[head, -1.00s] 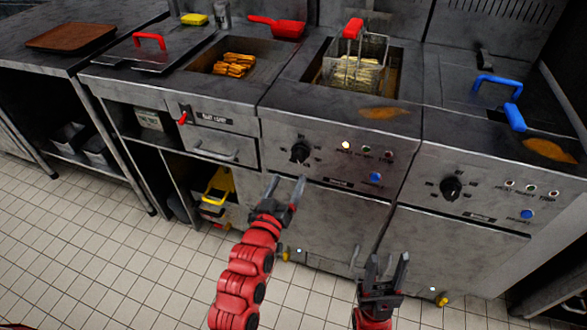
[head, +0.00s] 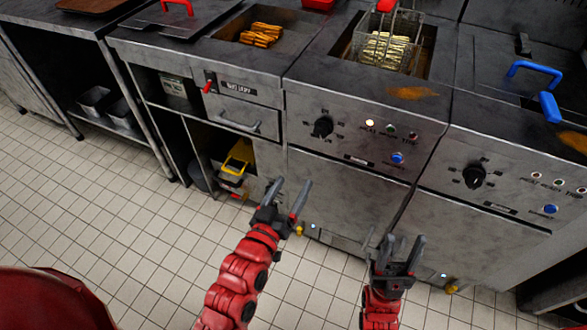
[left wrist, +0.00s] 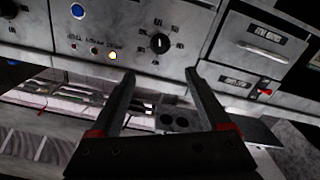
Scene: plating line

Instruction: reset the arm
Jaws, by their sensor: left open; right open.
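My left gripper (head: 287,198) is on the red arm in the lower middle of the head view. It is open and empty, with its two dark fingers apart, in front of the fryer cabinet. In the left wrist view its fingers (left wrist: 160,95) are spread with nothing between them. My right gripper (head: 402,250) is to the right and lower in the head view. It is open and empty, its fingers pointing up in front of the lower cabinet door. Neither gripper visibly holds anything.
The fryer bank (head: 350,130) stands ahead with knobs and lights. A basket of fries (head: 385,50) sits in the middle fryer, and fries (head: 261,35) lie in the left bay. A blue handle (head: 550,107) is at right. Tiled floor (head: 110,210) at left is clear.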

